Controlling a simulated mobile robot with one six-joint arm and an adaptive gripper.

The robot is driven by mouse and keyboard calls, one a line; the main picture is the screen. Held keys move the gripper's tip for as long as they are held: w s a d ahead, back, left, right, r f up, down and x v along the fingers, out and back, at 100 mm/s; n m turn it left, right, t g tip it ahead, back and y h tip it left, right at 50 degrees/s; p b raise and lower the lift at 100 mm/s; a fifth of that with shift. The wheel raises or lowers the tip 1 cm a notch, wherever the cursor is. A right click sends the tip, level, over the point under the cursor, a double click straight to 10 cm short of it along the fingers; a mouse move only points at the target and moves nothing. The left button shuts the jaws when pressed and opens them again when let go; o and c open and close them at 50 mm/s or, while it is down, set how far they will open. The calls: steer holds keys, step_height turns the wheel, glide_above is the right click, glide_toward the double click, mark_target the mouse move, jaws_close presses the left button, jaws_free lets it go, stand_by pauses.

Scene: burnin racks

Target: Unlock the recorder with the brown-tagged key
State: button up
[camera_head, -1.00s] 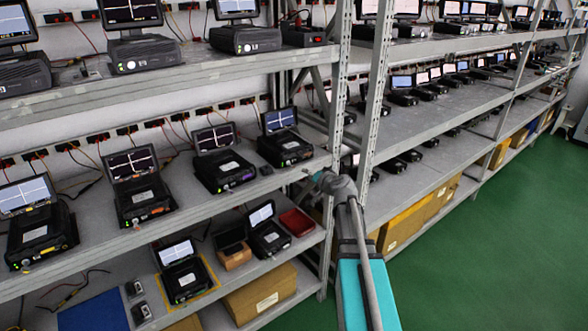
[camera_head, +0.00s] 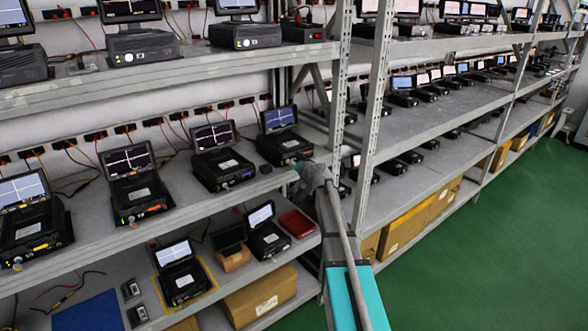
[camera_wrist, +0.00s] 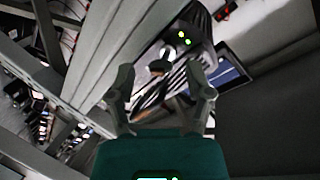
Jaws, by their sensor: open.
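Several black recorders with tilted screens stand on the middle shelf; the rightmost recorder (camera_head: 285,146) is closest to my gripper (camera_head: 308,172). In the head view my gripper is at the right end of this shelf, its fingers hard to make out. In the wrist view my gripper (camera_wrist: 163,84) is open, its two fingers apart. Beyond them are a dark recorder (camera_wrist: 176,52) with green and yellow lights, and a small brownish piece (camera_wrist: 158,68). I cannot tell whether that piece is the key's brown tag. No key is clearly visible in the fingers.
A rack upright (camera_head: 337,95) stands close beside my arm. The lower shelf holds a red tray (camera_head: 297,224), a small brown box (camera_head: 233,259), more recorders and a blue mat (camera_head: 90,313). A cardboard box (camera_head: 258,297) sits below. The green floor (camera_head: 490,250) at right is clear.

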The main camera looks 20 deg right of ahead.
steer(key=shift+w, duration=0.15)
jaws_close()
stand_by(0.4)
steer(key=shift+m, duration=0.3)
steer(key=shift+d+f+m+y+b, duration=0.1)
steer(key=shift+m+y+b, duration=0.75)
steer(key=shift+m, duration=1.4)
steer(key=shift+d+f+m+y+b, duration=0.1)
steer(key=shift+m+y+b, duration=0.4)
steer(key=shift+m+y, duration=1.2)
steer(key=shift+d+f+m+y+b, duration=0.1)
steer(key=shift+m+y+b, duration=0.5)
steer(key=shift+m, duration=2.15)
steer(key=shift+r, duration=0.1)
